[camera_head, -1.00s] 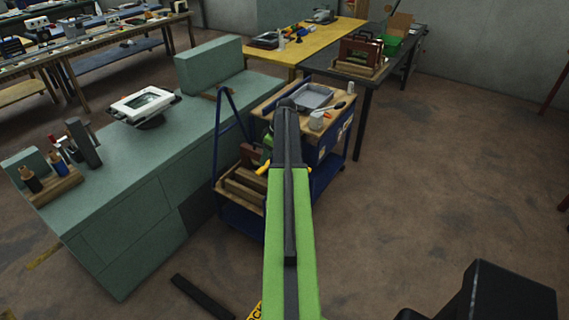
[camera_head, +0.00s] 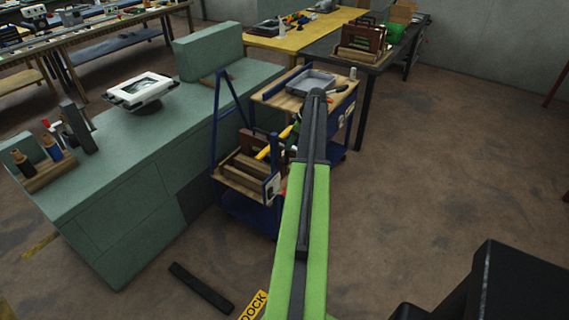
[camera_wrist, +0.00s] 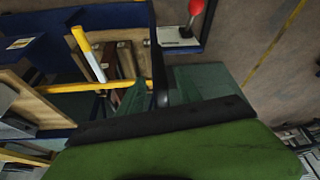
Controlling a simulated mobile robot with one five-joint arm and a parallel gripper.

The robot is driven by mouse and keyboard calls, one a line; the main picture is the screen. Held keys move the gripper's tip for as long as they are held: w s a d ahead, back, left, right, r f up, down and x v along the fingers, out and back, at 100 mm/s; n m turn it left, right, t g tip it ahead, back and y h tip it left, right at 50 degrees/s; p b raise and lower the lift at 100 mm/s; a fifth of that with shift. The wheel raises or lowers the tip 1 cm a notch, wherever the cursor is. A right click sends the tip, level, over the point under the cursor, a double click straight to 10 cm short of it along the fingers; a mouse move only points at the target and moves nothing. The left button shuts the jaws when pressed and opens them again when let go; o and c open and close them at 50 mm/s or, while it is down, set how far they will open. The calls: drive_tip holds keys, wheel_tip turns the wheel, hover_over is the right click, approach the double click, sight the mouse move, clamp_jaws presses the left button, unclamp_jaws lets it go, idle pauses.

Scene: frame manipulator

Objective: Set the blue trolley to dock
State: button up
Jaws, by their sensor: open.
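The blue trolley (camera_head: 248,212) stands beside the green cabinet in the head view, with a raised blue frame at its left and wooden shelves carrying tools. In the wrist view the blue trolley (camera_wrist: 45,52) fills the upper left, with a yellow bar (camera_wrist: 80,88) crossing it. A red knob (camera_wrist: 196,8) stands on a pale plate near the top. My gripper (camera_wrist: 162,92) is open in the wrist view, close to the yellow bar; contact cannot be told. My arm hides it in the head view. A yellow DOCK sign (camera_head: 254,305) lies at the bottom, partly behind my arm.
A green cabinet (camera_head: 130,195) flanks the trolley's left side. A dark bar (camera_head: 201,289) lies on the floor in front. A yellow table (camera_head: 285,42) and dark table (camera_head: 385,60) stand behind. Floor to the right is open.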

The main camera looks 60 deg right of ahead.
sight(285, 162)
drive_tip(key=b+x, duration=0.6)
drive_tip(key=x, duration=0.2)
drive_tip(key=shift+f, duration=0.25)
drive_tip(key=shift+r, duration=0.1)
clamp_jaws()
idle(0.8)
